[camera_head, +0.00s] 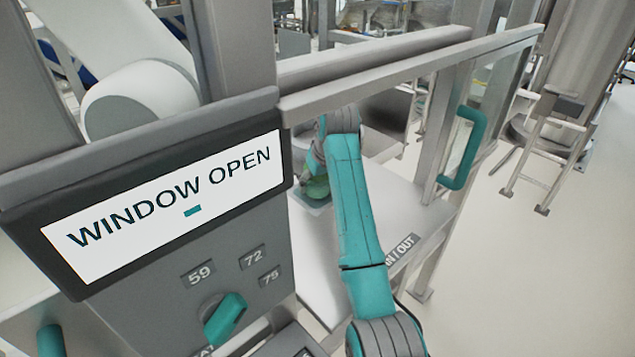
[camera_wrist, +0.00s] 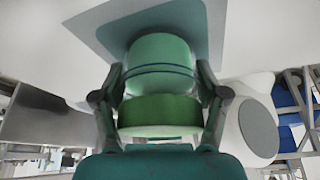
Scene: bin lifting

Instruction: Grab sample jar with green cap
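The sample jar with green cap (camera_wrist: 160,65) fills the middle of the wrist view. Its rounded, lighter green part lies farther up the picture, and a darker green band (camera_wrist: 160,112) lies nearer to me. My gripper (camera_wrist: 160,78) has one finger on each side of the jar, very close to it. I cannot tell whether the fingers press on it. The jar stands at a blue-grey square (camera_wrist: 90,30) on a white surface. In the head view a green part of the jar (camera_head: 317,188) shows beside my teal arm, which hides most of the gripper.
The panel reading "WINDOW OPEN" (camera_head: 170,205) stands at the left. A frame rail (camera_head: 400,65) runs above my arm, with a teal-handled window (camera_head: 463,148) on the right. In the wrist view a white round object with a grey disc (camera_wrist: 258,128) is at the right.

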